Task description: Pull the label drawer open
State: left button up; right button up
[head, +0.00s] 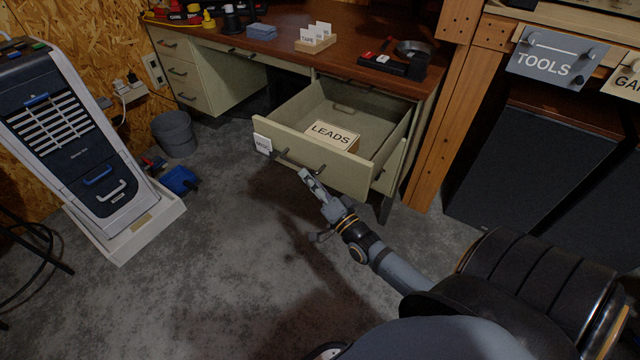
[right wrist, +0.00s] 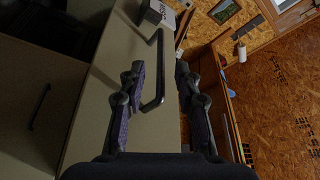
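The beige desk drawer (head: 345,178) stands pulled well out of the desk, with a white label (head: 262,143) at the left end of its front. Its dark bar handle (head: 300,163) also shows in the right wrist view (right wrist: 156,75). A box marked LEADS (head: 332,136) lies inside the drawer. My right gripper (head: 306,175) is at the handle. In the right wrist view the fingers of this gripper (right wrist: 160,85) are spread apart, with the handle's end between them and a gap to each side. My left gripper is not in view.
A wooden post (head: 446,120) stands right of the drawer. Left are a grey bucket (head: 174,134), a blue dustpan (head: 180,181) and a large dark-and-white machine (head: 80,140). The concrete floor (head: 230,235) before the drawer is clear. Small items lie on the desktop (head: 350,35).

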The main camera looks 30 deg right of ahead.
jog(key=v, duration=0.6)
jog(key=shift+w, duration=0.1)
